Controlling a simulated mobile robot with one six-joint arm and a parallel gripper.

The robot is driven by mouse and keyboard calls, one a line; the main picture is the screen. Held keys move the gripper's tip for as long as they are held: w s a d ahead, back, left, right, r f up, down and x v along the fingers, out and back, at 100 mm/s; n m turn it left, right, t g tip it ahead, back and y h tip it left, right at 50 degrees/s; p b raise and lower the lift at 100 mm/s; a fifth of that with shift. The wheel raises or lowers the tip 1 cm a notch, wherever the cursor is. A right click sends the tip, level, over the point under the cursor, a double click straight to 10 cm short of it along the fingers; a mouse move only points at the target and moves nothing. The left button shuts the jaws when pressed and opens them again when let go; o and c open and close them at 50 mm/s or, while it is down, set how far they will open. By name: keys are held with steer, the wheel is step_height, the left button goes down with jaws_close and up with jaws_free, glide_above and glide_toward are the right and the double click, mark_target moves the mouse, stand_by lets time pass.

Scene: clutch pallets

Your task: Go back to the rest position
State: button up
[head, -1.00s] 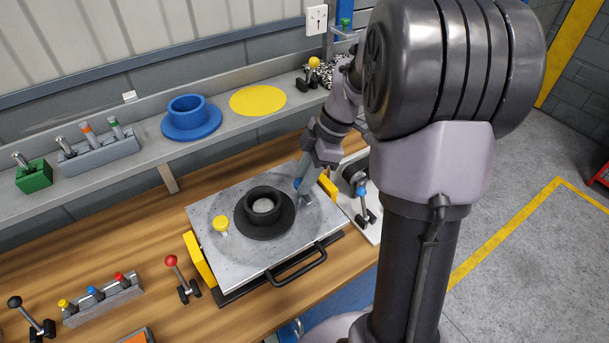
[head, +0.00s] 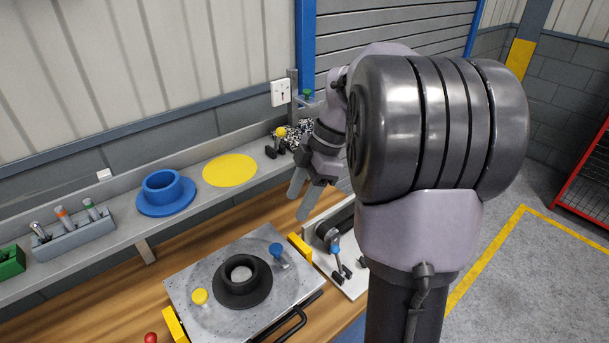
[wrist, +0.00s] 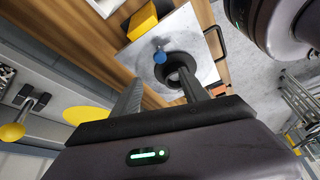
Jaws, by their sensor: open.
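My gripper (head: 301,203) is open and empty in the head view. It is raised above the back right of the workbench, apart from everything below it. Its two fingers (wrist: 160,97) also show in the wrist view. Below it lies a grey metal pallet plate (head: 190,280) bearing a black flanged ring (head: 258,288), a yellow knob (head: 200,296) at left and a blue knob (head: 276,249) at the back right. In the wrist view the blue knob (wrist: 160,57) and the black ring (wrist: 190,58) show beyond the fingers.
A shelf behind the bench holds a blue flanged ring (head: 166,193), a yellow disc (head: 230,170) and a grey holder (head: 75,239) with several pins. A white plate (head: 353,285) with a lever stands right of the pallet. Yellow blocks (head: 300,247) flank the pallet.

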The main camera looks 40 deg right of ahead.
steer(key=v, duration=0.3)
steer(key=shift+d+r+p, duration=0.15)
steer(key=shift+r+p, duration=0.2)
steer(key=shift+p, duration=0.05)
